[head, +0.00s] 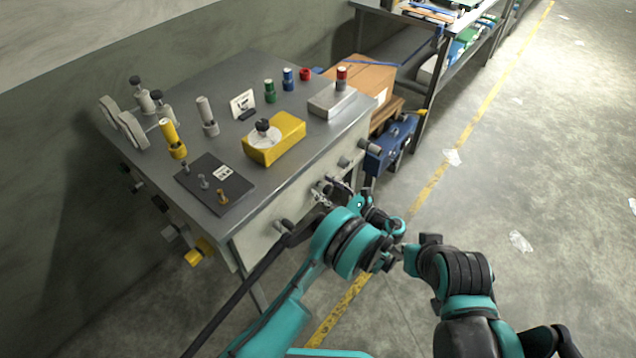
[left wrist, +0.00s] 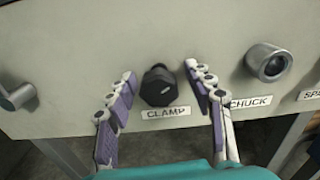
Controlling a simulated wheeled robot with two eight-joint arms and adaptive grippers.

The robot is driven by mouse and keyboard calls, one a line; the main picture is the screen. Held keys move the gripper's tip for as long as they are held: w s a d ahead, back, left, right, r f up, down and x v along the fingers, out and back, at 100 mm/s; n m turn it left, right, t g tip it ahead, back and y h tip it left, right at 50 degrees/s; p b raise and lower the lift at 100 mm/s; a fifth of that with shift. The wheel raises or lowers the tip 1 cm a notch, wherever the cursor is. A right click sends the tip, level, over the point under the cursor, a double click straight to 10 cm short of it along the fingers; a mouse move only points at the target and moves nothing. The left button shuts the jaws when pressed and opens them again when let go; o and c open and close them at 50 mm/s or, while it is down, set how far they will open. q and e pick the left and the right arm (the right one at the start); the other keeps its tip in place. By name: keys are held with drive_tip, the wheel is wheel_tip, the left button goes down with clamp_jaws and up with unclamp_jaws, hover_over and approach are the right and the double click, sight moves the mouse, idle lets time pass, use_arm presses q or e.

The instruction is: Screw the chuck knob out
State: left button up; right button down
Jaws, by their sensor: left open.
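In the left wrist view the chuck knob (left wrist: 268,62) is a silver round cylinder with a dark end, on the pale front panel above the CHUCK label (left wrist: 250,101). My left gripper (left wrist: 160,82) is open and empty. Its fingers stand on either side of a black knob (left wrist: 158,88) above the CLAMP label (left wrist: 166,113); I see no clear contact. The chuck knob is outside the fingers, to their right. In the head view my left gripper (head: 334,190) is at the cabinet front, below the likely chuck knob (head: 346,162). My right gripper cannot be made out.
Another silver knob (left wrist: 16,96) sticks out at the panel's left. The cabinet top (head: 225,135) carries a yellow block (head: 287,132), a dark plate (head: 235,185) and several coloured cylinders. A blue vise-like item (head: 385,150) is right of the cabinet. Floor further right is mostly open.

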use_arm(q)
drive_tip(key=shift+s+d, duration=0.1)
drive_tip(key=shift+d, duration=0.05)
drive_tip(key=shift+r, duration=0.1)
drive_tip(key=c, duration=0.3)
clamp_jaws()
drive_tip(key=shift+n, duration=0.4)
drive_tip(key=n, duration=0.5)
drive_tip(key=shift+n, duration=0.3)
drive_tip(key=n, duration=0.5)
drive_tip(key=shift+n, duration=0.4)
